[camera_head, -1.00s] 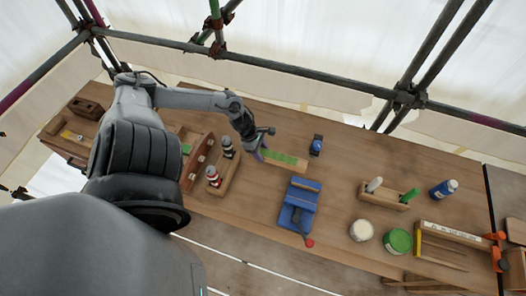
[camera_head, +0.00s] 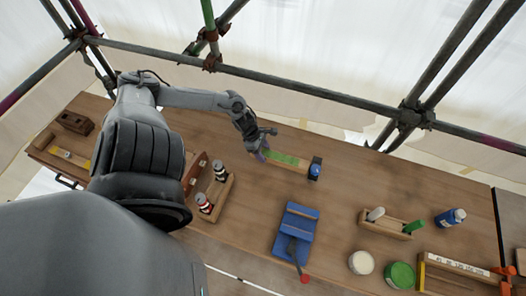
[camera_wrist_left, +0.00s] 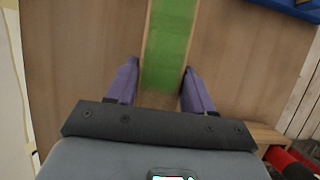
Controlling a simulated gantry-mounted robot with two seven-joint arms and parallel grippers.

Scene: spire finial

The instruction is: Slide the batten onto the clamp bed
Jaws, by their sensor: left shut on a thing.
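The batten (camera_head: 298,167) is a pale wooden strip with a green patch on top. My left gripper (camera_head: 261,154) is shut on its left end. In the left wrist view, the batten (camera_wrist_left: 168,45) runs away between the two purple fingers. A blue clamp with a bed (camera_head: 297,222) and a red-knobbed lever stands on the bench, nearer than the batten and apart from it. The batten's right end is close to a small blue-and-black item (camera_head: 315,169); I cannot tell whether they touch. My right gripper is not in view.
A wooden holder (camera_head: 218,195) with red-and-white-banded, black-topped pieces stands left of the clamp. A block with two upright handles (camera_head: 392,223), a white pot (camera_head: 361,262), a green pot (camera_head: 401,275) and a blue bottle (camera_head: 449,217) stand to the right. Scaffold tubes cross behind the bench (camera_head: 345,200).

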